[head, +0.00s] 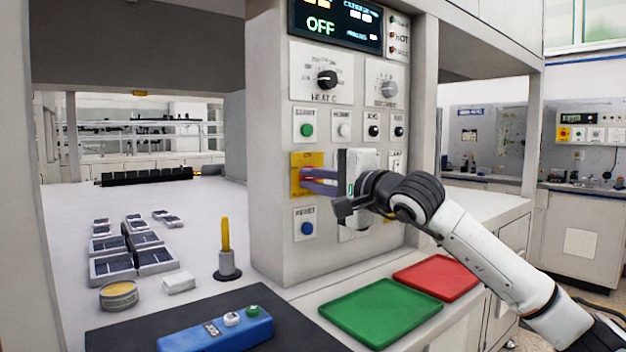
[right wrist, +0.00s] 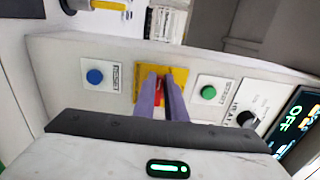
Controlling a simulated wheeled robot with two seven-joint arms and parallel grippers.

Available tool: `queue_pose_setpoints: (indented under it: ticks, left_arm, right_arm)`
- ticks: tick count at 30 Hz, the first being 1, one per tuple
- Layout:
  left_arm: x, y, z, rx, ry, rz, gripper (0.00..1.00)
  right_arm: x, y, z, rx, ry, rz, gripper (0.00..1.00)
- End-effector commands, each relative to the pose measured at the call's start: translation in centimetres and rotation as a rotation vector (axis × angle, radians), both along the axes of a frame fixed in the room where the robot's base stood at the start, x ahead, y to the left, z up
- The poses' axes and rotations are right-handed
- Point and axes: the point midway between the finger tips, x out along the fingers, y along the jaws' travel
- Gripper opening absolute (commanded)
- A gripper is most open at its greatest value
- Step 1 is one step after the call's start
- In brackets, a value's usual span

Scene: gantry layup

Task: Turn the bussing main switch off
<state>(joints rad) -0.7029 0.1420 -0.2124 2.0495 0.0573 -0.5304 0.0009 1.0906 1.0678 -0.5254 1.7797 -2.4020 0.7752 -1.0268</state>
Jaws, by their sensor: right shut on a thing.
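The main switch is a red handle (right wrist: 159,86) on a yellow plate (head: 307,160) on the grey control panel. In the right wrist view the yellow plate (right wrist: 178,74) lies between the blue button and the green button. My right gripper (head: 304,181) reaches the plate from the right with its two purple fingers. In the right wrist view the fingers (right wrist: 163,82) stand on both sides of the red handle and are shut on it. The handle's exact angle is mostly hidden by the fingers. The display (head: 335,22) above reads OFF. My left gripper is not in view.
A green start button (head: 307,129) is above the plate and a blue reset button (head: 307,227) below it. Knobs (head: 327,80) are higher up. A green tray (head: 381,311) and a red tray (head: 437,276) lie below. A blue pendant (head: 215,331) is at the front.

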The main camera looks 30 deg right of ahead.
Motion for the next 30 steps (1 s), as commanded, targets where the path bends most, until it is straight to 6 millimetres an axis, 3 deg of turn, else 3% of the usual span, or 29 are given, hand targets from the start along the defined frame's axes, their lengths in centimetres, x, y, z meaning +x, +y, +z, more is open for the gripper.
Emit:
queue_pose_setpoints:
  ticks: [14, 15, 18, 30]
  left_arm:
    - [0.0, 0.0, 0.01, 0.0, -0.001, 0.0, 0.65]
    - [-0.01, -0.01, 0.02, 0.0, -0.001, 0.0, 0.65]
    - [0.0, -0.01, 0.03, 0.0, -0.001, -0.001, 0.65]
    - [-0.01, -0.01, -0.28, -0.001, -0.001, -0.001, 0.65]
  right_arm:
    - [0.0, 0.07, -0.1, -0.016, 0.0, 0.001, 0.0]
    - [0.0, 0.07, -0.11, -0.016, 0.0, 0.001, 0.14]
    - [0.01, 0.06, -0.1, -0.015, 0.0, 0.001, 0.3]
    - [-0.81, -0.13, -0.16, -0.014, -0.001, -0.001, 0.3]
